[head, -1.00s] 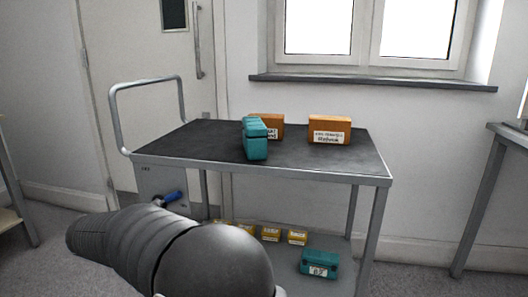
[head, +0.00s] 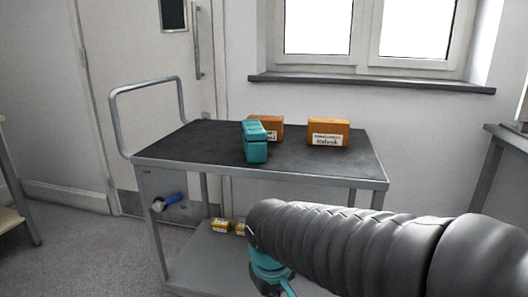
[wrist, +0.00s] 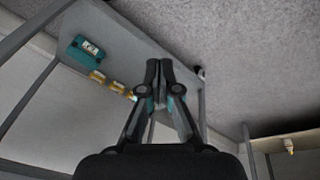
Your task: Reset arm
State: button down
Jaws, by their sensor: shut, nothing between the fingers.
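My arm crosses the lower right of the head view, in front of the cart. My gripper (wrist: 159,75) shows in the wrist view with its two fingers together, shut and empty. In the head view its fingertips are not clearly visible. The cart's dark top (head: 190,148) holds a teal case (head: 255,143) and two orange-brown boxes, one behind the case (head: 268,122) and one to the right (head: 328,133). In the wrist view the cart's lower shelf (wrist: 130,45) holds a teal case (wrist: 88,48) and small yellow boxes (wrist: 97,77).
A blue-handled item (head: 170,201) is at the cart's left end. A door (head: 130,80) and a window sill (head: 370,84) are behind the cart. Another table (head: 505,140) stands at the right.

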jog(key=s+d+r+m+t+p, duration=0.1)
jog(key=s+d+r+m, duration=0.2)
jog(key=s+d, duration=0.2)
jog(key=s+d+r+m+t+p, duration=0.1)
jog(key=s+d+r+m, duration=0.2)
jog(key=d, duration=0.6)
jog(key=shift+s+r+t+p, duration=0.4)
jog(key=shift+s, duration=0.55)
